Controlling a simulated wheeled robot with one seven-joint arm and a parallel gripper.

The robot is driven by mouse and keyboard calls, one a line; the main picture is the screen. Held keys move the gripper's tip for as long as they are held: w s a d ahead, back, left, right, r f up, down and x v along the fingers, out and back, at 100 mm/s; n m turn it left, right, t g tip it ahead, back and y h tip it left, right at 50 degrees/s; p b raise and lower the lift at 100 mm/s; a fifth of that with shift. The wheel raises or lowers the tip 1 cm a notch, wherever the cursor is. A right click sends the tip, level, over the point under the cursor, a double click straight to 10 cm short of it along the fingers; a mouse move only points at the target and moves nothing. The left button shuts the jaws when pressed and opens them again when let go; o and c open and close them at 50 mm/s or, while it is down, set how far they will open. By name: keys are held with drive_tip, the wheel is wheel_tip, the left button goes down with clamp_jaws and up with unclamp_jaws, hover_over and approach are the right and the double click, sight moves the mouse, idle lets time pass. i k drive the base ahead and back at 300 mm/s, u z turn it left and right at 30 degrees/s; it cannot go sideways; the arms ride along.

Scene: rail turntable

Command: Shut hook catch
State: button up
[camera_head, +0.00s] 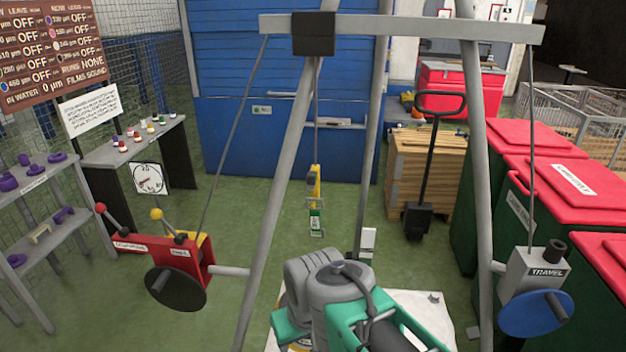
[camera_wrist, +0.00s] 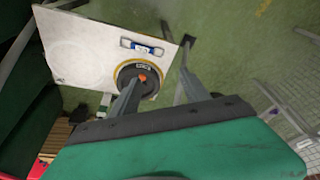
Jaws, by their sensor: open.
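A yellow hook block (camera_head: 315,183) hangs on a line from the overhead beam, near the middle of the head view. A small green and white piece (camera_head: 316,222) hangs at its lower end. The hook catch is too small to make out, so I cannot tell its position. My gripper (camera_wrist: 160,76) shows in the wrist view as two grey fingers, apart and with nothing seen between them. It points down over a white plate (camera_wrist: 75,55) bearing a dark, yellow-rimmed disc (camera_wrist: 146,84). The hanging hook block is not recognisable in the wrist view.
Grey frame legs (camera_head: 272,190) stand around the hanging line under the beam (camera_head: 430,27). A red winch (camera_head: 165,255) is at left and a TRAVEL crank box (camera_head: 535,275) at right. Red-lidded bins (camera_head: 560,185) line the right. Green floor is clear behind the hook.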

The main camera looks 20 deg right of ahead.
sight(312, 176)
drive_tip(key=z, duration=0.4)
drive_tip(key=i, duration=0.5)
drive_tip(key=u, duration=2.1)
